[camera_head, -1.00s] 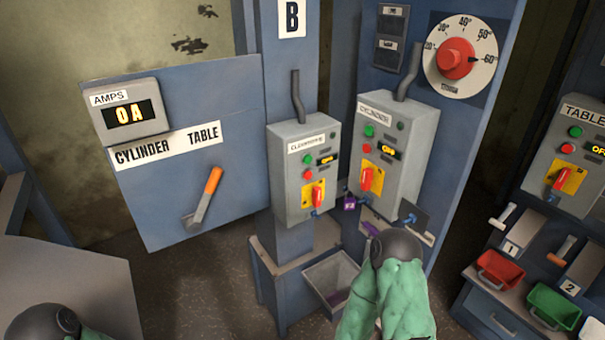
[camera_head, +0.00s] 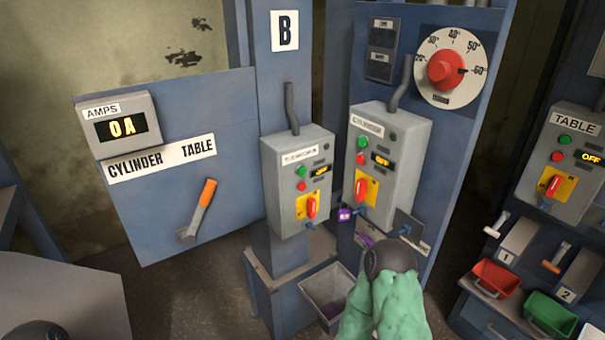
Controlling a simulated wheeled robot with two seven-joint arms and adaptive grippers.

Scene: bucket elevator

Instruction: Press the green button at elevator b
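The column with the B sign (camera_head: 285,31) carries a grey control box (camera_head: 283,210) whose label is too blurred to read. On this box a green button (camera_head: 302,171) sits above a red button (camera_head: 301,186), beside a small lit display and above a red switch on a yellow plate. My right gripper (camera_head: 376,222) is below and right of this box, in front of the lower part of the CYLINDER box. Its fingers look spread apart, with nothing seen between them; it is apart from the green button in the picture. Of my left arm only a dark part shows at the bottom left; its gripper is out of view.
The CYLINDER box (camera_head: 405,160) beside it has its own green button (camera_head: 362,141). A TABLE box (camera_head: 556,190) stands at the right. A panel with an orange-handled lever (camera_head: 206,193) is at the left. An open grey bin (camera_head: 309,292) is below the column.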

